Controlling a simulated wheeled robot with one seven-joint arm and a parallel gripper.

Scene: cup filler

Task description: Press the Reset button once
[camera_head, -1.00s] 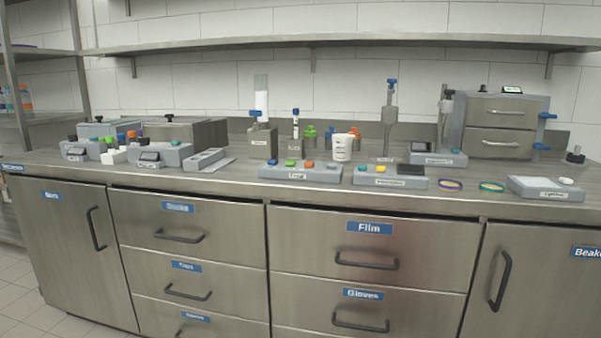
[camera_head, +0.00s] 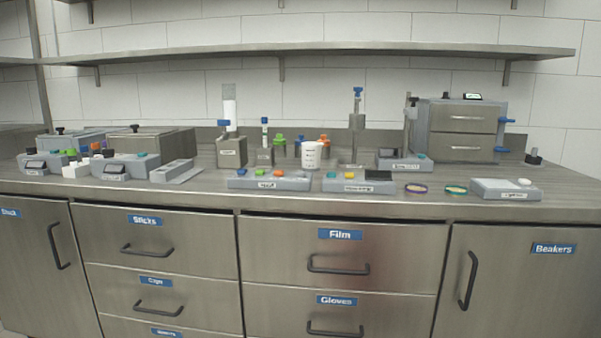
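No button label reads clearly as Reset. A grey control panel (camera_head: 240,183) stands at the counter's front middle. It carries a small label, a green button (camera_head: 262,171), an orange button (camera_head: 279,173) and other small buttons. A second grey panel (camera_head: 335,185) stands to its right, with a teal button (camera_head: 331,174), a yellow button (camera_head: 349,174) and a dark screen (camera_head: 378,175). More small devices with teal buttons stand at the left and back right. My gripper is not in view.
A white cup (camera_head: 311,155) stands behind the panels. Metal dispensers (camera_head: 231,152) and a steel drawer unit (camera_head: 463,130) stand at the back. Two coloured rings (camera_head: 416,188) and a flat grey device (camera_head: 505,190) lie right. Drawers and cabinets with black handles front the counter.

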